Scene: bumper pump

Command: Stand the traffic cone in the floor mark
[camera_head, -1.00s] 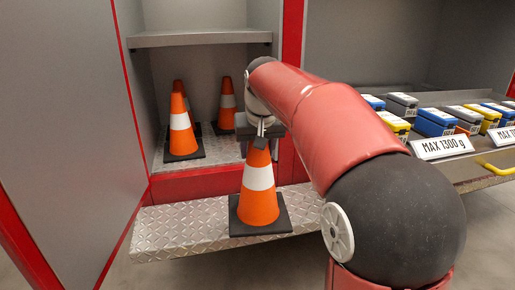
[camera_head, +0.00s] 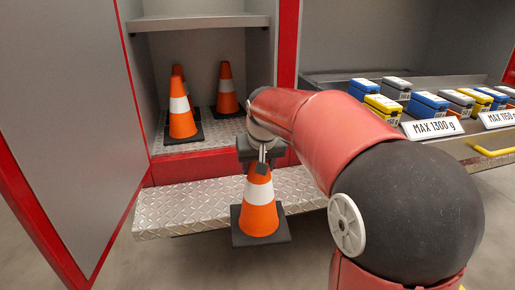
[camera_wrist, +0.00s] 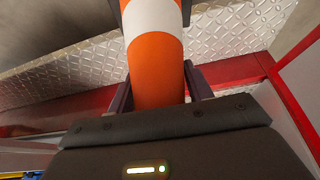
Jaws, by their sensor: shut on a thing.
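An orange traffic cone (camera_head: 260,206) with a white band and a dark square base hangs upright in my gripper (camera_head: 262,166), in front of the diamond-plate step. My gripper is shut on the cone near its top. In the wrist view the cone (camera_wrist: 158,68) stands between the two fingers of my gripper (camera_wrist: 158,88), with its tip hidden by the gripper body.
The step (camera_head: 180,207) runs below a red-edged compartment. Several other cones (camera_head: 181,117) stand inside it. A grey door (camera_head: 70,110) hangs open at left. A tray of coloured cases (camera_head: 430,105) with weight labels is at right. Bare floor shows in front.

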